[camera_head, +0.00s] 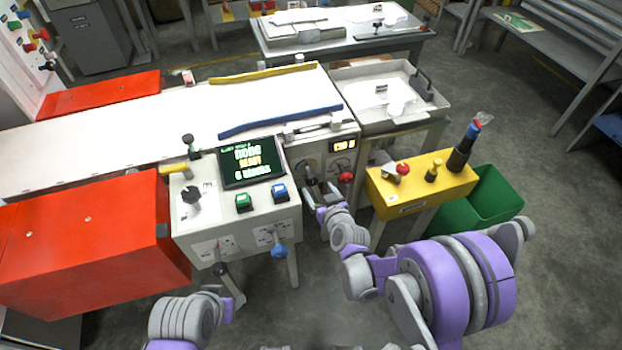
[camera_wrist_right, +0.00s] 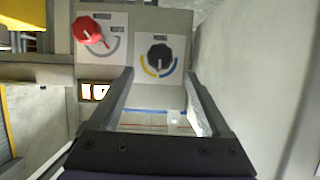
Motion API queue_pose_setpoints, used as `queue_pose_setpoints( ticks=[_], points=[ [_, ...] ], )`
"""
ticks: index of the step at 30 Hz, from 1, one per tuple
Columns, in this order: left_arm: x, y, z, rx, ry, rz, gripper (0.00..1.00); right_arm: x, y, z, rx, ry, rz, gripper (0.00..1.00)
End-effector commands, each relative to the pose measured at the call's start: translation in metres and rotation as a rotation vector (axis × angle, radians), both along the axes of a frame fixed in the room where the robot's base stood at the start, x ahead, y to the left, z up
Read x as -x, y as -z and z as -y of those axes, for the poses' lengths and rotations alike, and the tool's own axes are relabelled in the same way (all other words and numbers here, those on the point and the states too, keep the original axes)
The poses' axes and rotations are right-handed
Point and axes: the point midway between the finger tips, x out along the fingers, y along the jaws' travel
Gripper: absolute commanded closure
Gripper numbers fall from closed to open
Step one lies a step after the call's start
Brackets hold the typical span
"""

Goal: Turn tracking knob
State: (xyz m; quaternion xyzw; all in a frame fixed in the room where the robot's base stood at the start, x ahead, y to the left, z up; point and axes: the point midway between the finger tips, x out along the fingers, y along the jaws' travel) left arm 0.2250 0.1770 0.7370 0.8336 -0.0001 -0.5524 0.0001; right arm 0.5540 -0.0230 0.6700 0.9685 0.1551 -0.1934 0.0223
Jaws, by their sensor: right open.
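A black knob (camera_wrist_right: 160,56) with a white pointer line and a yellow and blue arc sits on a white plate on the machine's front panel. Its label is too small to read. In the head view the black knob (camera_head: 309,179) is partly hidden by my right gripper (camera_head: 318,190). In the right wrist view my right gripper (camera_wrist_right: 159,76) is open, and the black knob shows between its fingertips. Contact cannot be made out. A red knob (camera_wrist_right: 88,31) sits beside it and also shows in the head view (camera_head: 346,177). My left gripper (camera_head: 231,285) is low at the left, its jaws unclear.
A small lit display (camera_head: 343,144) is above the knobs. The control box with a screen (camera_head: 251,161), green button (camera_head: 243,202) and blue button (camera_head: 280,192) stands left. A yellow box (camera_head: 422,184) with controls and green bins (camera_head: 497,195) stand right, close to my right arm.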

Motion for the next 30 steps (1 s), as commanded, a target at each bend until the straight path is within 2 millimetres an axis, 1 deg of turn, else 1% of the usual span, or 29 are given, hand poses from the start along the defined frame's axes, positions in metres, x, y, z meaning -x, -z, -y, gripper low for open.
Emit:
queue_pose_setpoints(
  ticks=[1,6,12,15,18,26,30],
  points=[
    [0.0,0.002,0.0,0.0,0.0,-0.001,0.5,-0.009,0.005,-0.003,0.0,-0.001,0.0,0.19],
    [-0.001,0.007,0.0,0.0,0.0,-0.002,0.5,-0.038,0.018,-0.013,0.0,0.0,-0.001,0.19],
    [-0.001,0.011,0.0,0.0,0.0,-0.004,0.5,-0.065,0.029,-0.021,0.0,0.0,-0.001,0.19],
    [-0.001,0.012,0.0,0.0,0.0,-0.004,0.5,-0.072,0.032,-0.024,0.0,0.0,-0.001,0.19],
    [-0.001,0.012,0.0,0.0,0.0,-0.004,0.5,-0.075,0.033,-0.025,0.0,0.0,-0.001,0.19],
    [-0.001,0.012,0.0,0.0,0.0,-0.004,0.5,-0.076,0.033,-0.025,0.0,0.0,-0.001,0.19],
    [-0.001,0.012,0.0,0.0,0.0,-0.004,0.5,-0.076,0.033,-0.025,0.0,0.0,-0.001,0.44]
  ],
)
